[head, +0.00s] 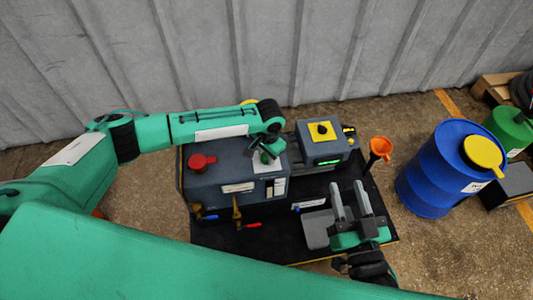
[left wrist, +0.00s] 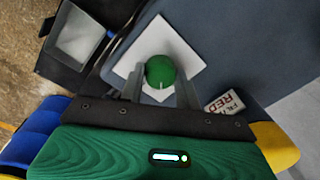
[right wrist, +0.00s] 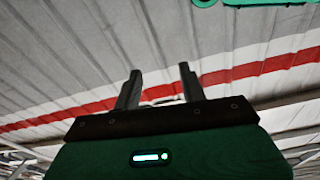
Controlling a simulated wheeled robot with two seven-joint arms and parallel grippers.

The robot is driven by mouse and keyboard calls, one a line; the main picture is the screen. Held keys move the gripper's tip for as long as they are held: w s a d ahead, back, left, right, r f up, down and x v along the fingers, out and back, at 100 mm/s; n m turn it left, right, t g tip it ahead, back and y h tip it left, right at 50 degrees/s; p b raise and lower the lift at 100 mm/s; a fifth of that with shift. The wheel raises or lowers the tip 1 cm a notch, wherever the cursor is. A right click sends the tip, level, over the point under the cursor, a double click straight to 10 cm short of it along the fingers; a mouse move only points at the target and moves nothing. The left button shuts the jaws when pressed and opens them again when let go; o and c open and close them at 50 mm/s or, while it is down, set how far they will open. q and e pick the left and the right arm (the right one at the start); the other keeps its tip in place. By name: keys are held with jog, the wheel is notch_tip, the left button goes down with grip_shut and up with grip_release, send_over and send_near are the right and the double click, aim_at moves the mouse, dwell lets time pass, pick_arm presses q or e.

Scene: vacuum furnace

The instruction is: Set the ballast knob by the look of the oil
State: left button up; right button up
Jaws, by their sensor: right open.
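A round green knob (left wrist: 160,70) with a small pale mark sits on a white square plate (left wrist: 190,45) in the left wrist view. The plate is on top of the dark grey pump housing (head: 215,180). My left gripper (head: 266,151) is over this plate in the head view, and its arm hides most of the knob. In the left wrist view my left gripper (left wrist: 160,85) has one finger on each side of the knob; I cannot tell whether they touch it. My right gripper (head: 354,205) is open and empty over the front right of the dark base. I cannot make out the oil.
A red cap (head: 200,162) and a red-handled valve (head: 240,215) are on the pump. A grey box with a yellow panel (head: 322,131) stands behind right. An orange funnel (head: 380,147) and blue drum (head: 440,170) are further right. A label (left wrist: 225,102) reads partly "RED".

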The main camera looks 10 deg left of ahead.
pick_arm(q)
jog(key=shift+r+m+p, duration=0.2)
jog(key=shift+m+p, duration=0.3)
jog(key=shift+p, duration=0.75)
pick_arm(e)
jog(key=s+a+f+g, duration=0.2)
jog(key=s+f+g, duration=0.25)
jog(key=f, duration=0.35)
pick_arm(q)
jog(key=m+p, duration=0.2)
jog(key=p, duration=0.1)
jog(key=m+p, duration=0.3)
jog(key=shift+m+p, duration=0.35)
jog(key=shift+m, duration=0.15)
jog(key=shift+f+m+p, duration=0.15)
jog(key=shift+m+p, duration=0.4)
jog(key=shift+m, duration=0.45)
pick_arm(e)
jog(key=s+d+f+g+h, duration=0.1)
jog(key=s+d+g+h, duration=0.1)
jog(key=d+g, duration=0.3)
jog(key=s+d+g+h, duration=0.2)
jog(key=d+g+h, duration=0.2)
jog(key=d, duration=0.3)
jog(key=shift+s+d+f+g, duration=0.35)
jog(key=shift+d+f+g, duration=0.05)
jog(key=shift+g, duration=0.15)
pick_arm(q)
jog(key=shift+h, duration=0.3)
jog(key=o, duration=1)
